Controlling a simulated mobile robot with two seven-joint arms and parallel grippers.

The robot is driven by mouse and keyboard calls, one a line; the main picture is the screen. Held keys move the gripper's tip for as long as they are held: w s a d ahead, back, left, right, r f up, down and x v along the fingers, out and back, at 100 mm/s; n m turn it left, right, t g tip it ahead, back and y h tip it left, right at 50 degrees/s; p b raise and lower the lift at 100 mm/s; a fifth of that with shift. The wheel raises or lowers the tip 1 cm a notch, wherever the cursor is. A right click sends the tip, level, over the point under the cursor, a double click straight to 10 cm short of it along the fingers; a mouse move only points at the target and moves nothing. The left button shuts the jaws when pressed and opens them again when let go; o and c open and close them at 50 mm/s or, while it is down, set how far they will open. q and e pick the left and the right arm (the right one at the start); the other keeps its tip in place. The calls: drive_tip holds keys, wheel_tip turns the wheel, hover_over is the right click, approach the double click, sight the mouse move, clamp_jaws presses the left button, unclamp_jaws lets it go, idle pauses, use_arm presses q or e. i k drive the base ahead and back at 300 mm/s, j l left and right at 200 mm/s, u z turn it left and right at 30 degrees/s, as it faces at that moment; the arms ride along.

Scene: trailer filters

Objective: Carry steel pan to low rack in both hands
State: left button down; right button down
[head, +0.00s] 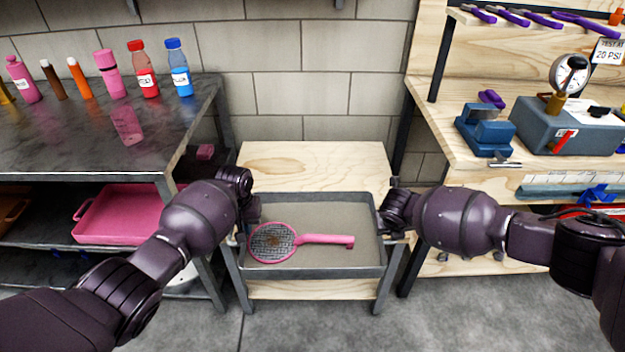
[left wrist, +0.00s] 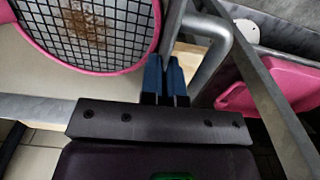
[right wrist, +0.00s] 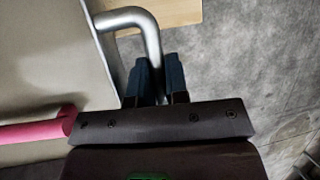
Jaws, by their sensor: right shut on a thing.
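The steel pan (head: 305,272) is a shallow grey rectangular tray, roughly level over the front of a small wooden-topped stand (head: 310,160). I cannot tell whether it rests there or hangs clear. A pink mesh racket (head: 272,242) lies inside it. My left gripper (head: 247,222) is at the pan's left end. In the left wrist view its blue fingers (left wrist: 166,80) are close together beside the bent tube handle (left wrist: 215,40); their hold is unclear. My right gripper (head: 388,226) is shut on the right tube handle (right wrist: 146,30), which runs between its fingers (right wrist: 157,82).
A dark metal bench (head: 100,135) with bottles stands left, a pink tray (head: 125,215) on its lower shelf. A wooden workbench (head: 445,135) with a vise (head: 485,130) and gauge stands right. A block wall closes the back. Grey floor (head: 300,325) is open in front.

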sight(312, 181)
drive_tip(key=i, duration=0.95)
